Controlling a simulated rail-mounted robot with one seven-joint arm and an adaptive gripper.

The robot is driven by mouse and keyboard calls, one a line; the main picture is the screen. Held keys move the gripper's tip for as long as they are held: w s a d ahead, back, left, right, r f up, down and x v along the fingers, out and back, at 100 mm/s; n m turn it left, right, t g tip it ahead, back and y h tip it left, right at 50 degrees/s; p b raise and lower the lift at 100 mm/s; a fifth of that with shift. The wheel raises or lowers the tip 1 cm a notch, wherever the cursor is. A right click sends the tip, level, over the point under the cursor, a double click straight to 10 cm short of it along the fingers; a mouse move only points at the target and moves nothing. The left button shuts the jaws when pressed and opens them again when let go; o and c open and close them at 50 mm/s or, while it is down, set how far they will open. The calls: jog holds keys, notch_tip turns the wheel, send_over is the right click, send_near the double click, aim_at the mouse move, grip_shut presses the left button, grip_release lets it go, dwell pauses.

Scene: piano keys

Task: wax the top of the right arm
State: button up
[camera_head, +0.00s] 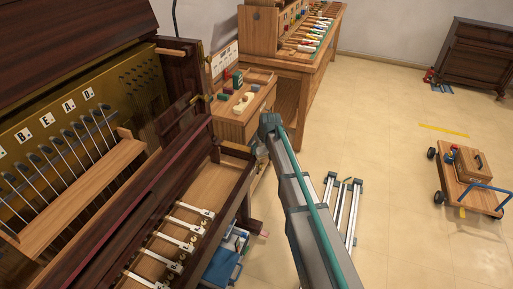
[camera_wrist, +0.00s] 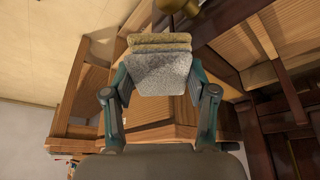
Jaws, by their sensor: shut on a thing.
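My gripper (camera_wrist: 160,78) is shut on a folded cloth (camera_wrist: 158,66). The cloth is grey on its broad face, with a yellowish folded edge at the far side. In the head view my gripper (camera_head: 261,150) is beside the right end of the open piano, and my arm hides most of the cloth. The piano's right arm appears to be the brown wooden end piece (camera_head: 238,151) just left of my gripper. I cannot tell whether the cloth touches it. No wax container can be made out.
The open piano (camera_head: 100,190) fills the left side. A wooden cabinet (camera_head: 243,108) with small items stands behind my gripper, and a workbench (camera_head: 305,45) with tools is beyond. A wheeled cart (camera_head: 470,180) stands at right. Blue items lie low beside the piano.

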jog(key=shift+r+p, duration=1.7)
jog(key=shift+r, duration=2.35)
